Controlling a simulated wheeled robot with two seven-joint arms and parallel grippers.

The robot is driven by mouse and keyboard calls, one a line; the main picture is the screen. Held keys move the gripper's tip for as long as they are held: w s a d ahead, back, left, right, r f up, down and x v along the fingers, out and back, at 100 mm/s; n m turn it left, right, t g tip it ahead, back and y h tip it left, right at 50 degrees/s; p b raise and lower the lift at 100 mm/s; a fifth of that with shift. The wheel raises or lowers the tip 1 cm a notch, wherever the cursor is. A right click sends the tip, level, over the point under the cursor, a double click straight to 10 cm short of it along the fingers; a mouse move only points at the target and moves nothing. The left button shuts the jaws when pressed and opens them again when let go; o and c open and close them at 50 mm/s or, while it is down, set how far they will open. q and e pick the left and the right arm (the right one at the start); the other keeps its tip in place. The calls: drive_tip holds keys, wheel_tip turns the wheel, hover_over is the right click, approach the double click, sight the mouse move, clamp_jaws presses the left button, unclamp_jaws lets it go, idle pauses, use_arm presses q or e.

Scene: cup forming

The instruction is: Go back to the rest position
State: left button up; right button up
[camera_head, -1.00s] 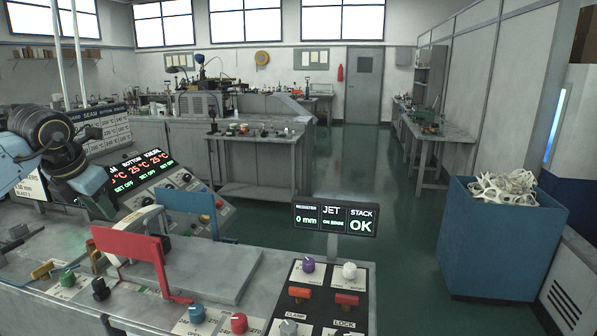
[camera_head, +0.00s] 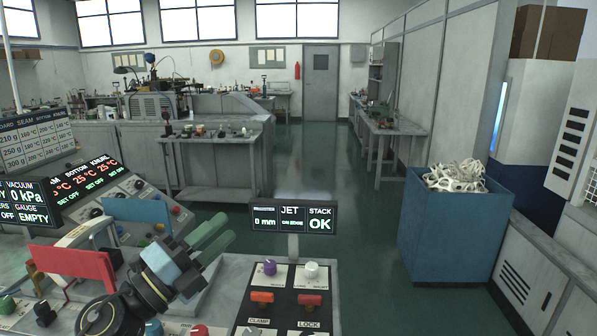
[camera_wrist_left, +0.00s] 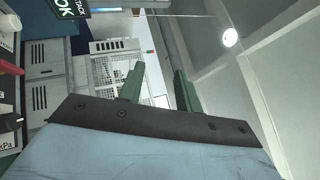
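My left gripper (camera_head: 212,238) is in the lower middle-left of the head view, above the grey machine console. Its two green fingers point up and to the right, with a gap between them. The left wrist view shows the same fingers (camera_wrist_left: 158,88) apart, with nothing between them. The gripper and its wrist partly hide the console top and the area beside the red bracket (camera_head: 75,267). My right gripper is not in view.
The console's knob panel (camera_head: 282,290) and the JET display (camera_head: 293,217) are close to the right of my left gripper. A blue bracket (camera_head: 137,212) stands behind it. A blue bin (camera_head: 452,235) with white scraps stands at right. Green floor (camera_head: 345,190) is clear between.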

use_arm(q)
drive_tip(key=s+a+f+n+g+y, duration=0.1)
drive_tip(key=s+a+f+n+y, duration=0.3)
drive_tip(key=f+n+y, duration=0.6)
drive_tip(key=s+a+f+n+y, duration=0.3)
drive_tip(key=a+f+n+y, duration=0.35)
drive_tip(key=n, duration=0.55)
drive_tip(key=s+d+f+n+g+h, duration=0.1)
drive_tip(key=s+f+n+g, duration=0.1)
drive_tip(key=s+f+g, duration=0.7)
drive_tip(key=s+d+f+n+g+h, duration=0.1)
drive_tip(key=s+f+n+g, duration=0.2)
drive_tip(key=s+f, duration=0.7)
drive_tip(key=s+f+b, duration=0.1)
drive_tip(key=s+f, duration=0.1)
drive_tip(key=f, duration=0.9)
drive_tip(key=s+f+b, duration=0.1)
drive_tip(key=s+f, duration=0.1)
drive_tip(key=f, duration=0.8)
drive_tip(key=s+a+f+g+b, duration=0.1)
drive_tip(key=s+a+f+g, duration=0.1)
drive_tip(key=s+f, duration=1.5)
drive_tip(key=shift+a+f+m+y+b, duration=0.35)
drive_tip(key=shift+a+f, duration=0.1)
drive_tip(key=shift+f, duration=0.2)
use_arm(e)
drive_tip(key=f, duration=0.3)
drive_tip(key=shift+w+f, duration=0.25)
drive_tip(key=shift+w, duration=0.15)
